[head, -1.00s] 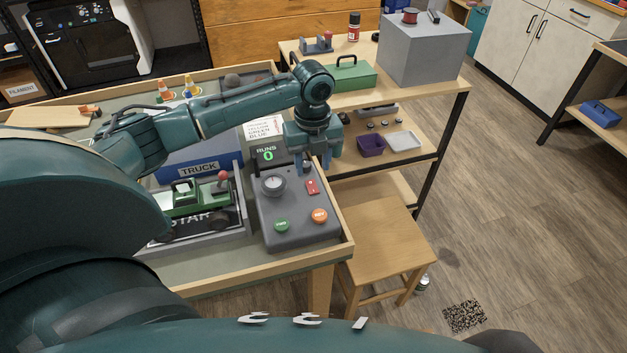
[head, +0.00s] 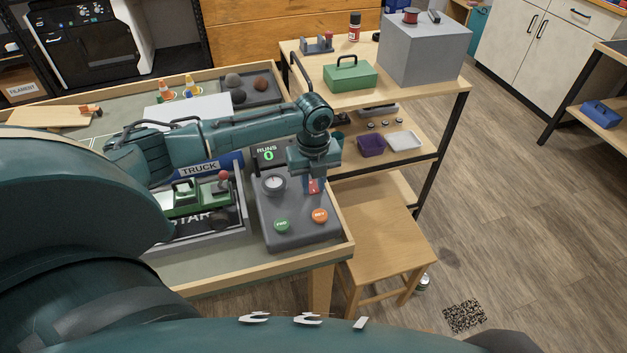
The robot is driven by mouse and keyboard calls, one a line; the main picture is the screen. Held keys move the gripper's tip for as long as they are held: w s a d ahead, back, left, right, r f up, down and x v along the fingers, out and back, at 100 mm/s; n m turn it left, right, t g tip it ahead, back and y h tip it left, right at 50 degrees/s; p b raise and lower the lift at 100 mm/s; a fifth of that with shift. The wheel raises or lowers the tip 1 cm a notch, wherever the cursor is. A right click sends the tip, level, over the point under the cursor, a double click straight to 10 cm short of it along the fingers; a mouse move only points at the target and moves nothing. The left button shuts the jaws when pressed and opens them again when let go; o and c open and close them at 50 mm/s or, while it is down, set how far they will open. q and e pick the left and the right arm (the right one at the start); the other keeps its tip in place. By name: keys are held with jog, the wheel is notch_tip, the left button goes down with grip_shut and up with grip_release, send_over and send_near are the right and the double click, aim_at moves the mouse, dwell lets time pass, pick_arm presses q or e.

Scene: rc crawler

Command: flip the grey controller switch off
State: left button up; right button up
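The grey controller (head: 297,230) sits at the right front corner of the table. It has a dial (head: 274,183), a green button (head: 282,225) and an orange button (head: 320,215). Its red switch (head: 315,187) is partly hidden behind my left gripper (head: 308,188). The gripper points down at the switch; I cannot tell whether it touches it or how far its fingers are apart. A display (head: 268,153) behind the controller reads RUNS 0. My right gripper is not in view.
A green crawler (head: 190,199) stands left of the controller on the START pad. The blue TRUCK box (head: 200,168) is behind it, partly under my arm. A wooden stool (head: 380,235) and a shelf (head: 455,90) stand to the right.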

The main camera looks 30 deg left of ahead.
pick_arm(q)
grip_shut()
jog(key=shift+w+a+r+g+h+p, duration=0.1)
jog(key=shift+a+r+g+h+p, duration=0.05)
jog(key=shift+g+h+p, duration=0.15)
jog(key=shift+w, duration=0.1)
jog(key=shift+w+a+g+h, duration=0.1)
jog(key=shift+a+g+h, duration=0.05)
jog(key=shift+g+h, duration=0.5)
jog(key=shift+o, duration=2.4)
grip_release()
